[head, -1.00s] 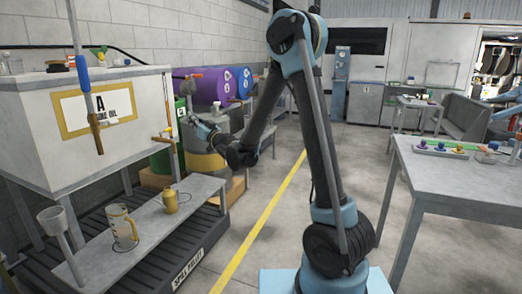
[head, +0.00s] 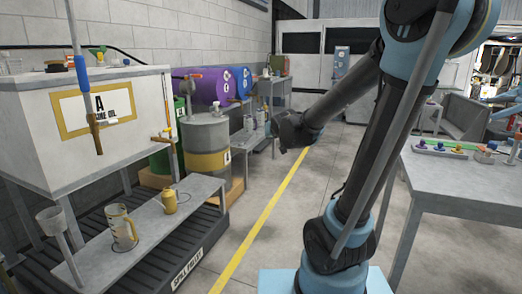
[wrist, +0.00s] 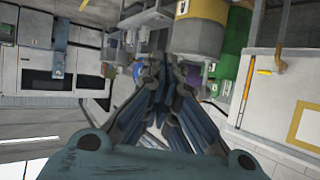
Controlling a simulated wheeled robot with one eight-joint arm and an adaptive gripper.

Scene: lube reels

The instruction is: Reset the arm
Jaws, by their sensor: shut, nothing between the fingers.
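My arm rises from its light blue base at the right of centre in the head view, with its elbow high at the upper right. The dark forearm slopes down left to the wrist, which is held in the air over the floor. My gripper (wrist: 163,68) shows in the wrist view with its dark fingers drawn together and nothing between them. In the head view it is mostly hidden behind the wrist and forearm.
At left, a white tank (head: 42,140) stands over a grey bench (head: 92,252) with a jug (head: 122,228) and a small yellow can (head: 169,201). A grey drum (head: 206,138) stands behind. A grey table (head: 455,188) is at right. Floor around the yellow line (head: 262,225) is clear.

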